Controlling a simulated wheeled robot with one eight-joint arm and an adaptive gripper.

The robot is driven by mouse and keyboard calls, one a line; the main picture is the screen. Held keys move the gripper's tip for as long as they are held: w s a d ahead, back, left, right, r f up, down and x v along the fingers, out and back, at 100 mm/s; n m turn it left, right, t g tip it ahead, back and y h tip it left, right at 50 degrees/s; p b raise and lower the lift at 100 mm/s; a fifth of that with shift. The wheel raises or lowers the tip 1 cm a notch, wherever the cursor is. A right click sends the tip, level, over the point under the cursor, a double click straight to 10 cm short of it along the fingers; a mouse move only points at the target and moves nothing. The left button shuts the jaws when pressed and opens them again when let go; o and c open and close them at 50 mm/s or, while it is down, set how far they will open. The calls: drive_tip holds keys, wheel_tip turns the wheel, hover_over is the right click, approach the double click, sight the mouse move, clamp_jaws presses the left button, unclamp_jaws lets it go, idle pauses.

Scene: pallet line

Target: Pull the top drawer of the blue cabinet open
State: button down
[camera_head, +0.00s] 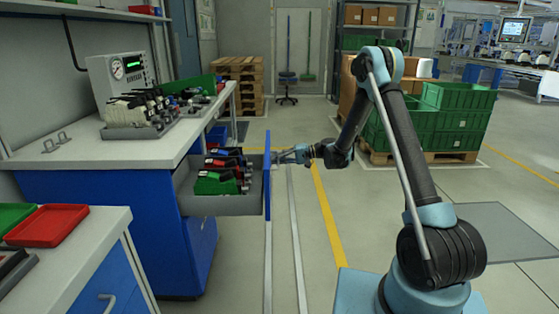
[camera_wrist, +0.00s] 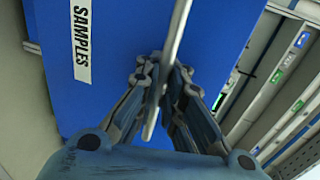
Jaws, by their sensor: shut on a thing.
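The blue cabinet (camera_head: 105,225) stands under the workbench at the left. Its top drawer (camera_head: 222,205) is pulled well out to the right, and its blue front panel (camera_head: 267,180) shows nearly edge-on. Several green, red and blue items with dark parts (camera_head: 220,178) lie inside. My gripper (camera_head: 281,156) is at the outer side of the front. In the wrist view, my gripper (camera_wrist: 160,78) is shut on the drawer's metal handle (camera_wrist: 177,35), in front of the blue face (camera_wrist: 115,30). A white "SAMPLES" label (camera_wrist: 82,42) is on that face.
The workbench (camera_head: 150,148) above carries a gauge box (camera_head: 122,75) and other gear. A nearer bench with a red tray (camera_head: 47,226) is at lower left. Green crates (camera_head: 455,118) on a pallet stand behind my arm. The floor right of the drawer is clear.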

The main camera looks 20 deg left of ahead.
drive_tip(key=shift+w+d, duration=0.15)
drive_tip(key=shift+d, duration=0.3)
drive_tip(key=c, duration=2)
unclamp_jaws()
drive_tip(key=v, duration=1.2)
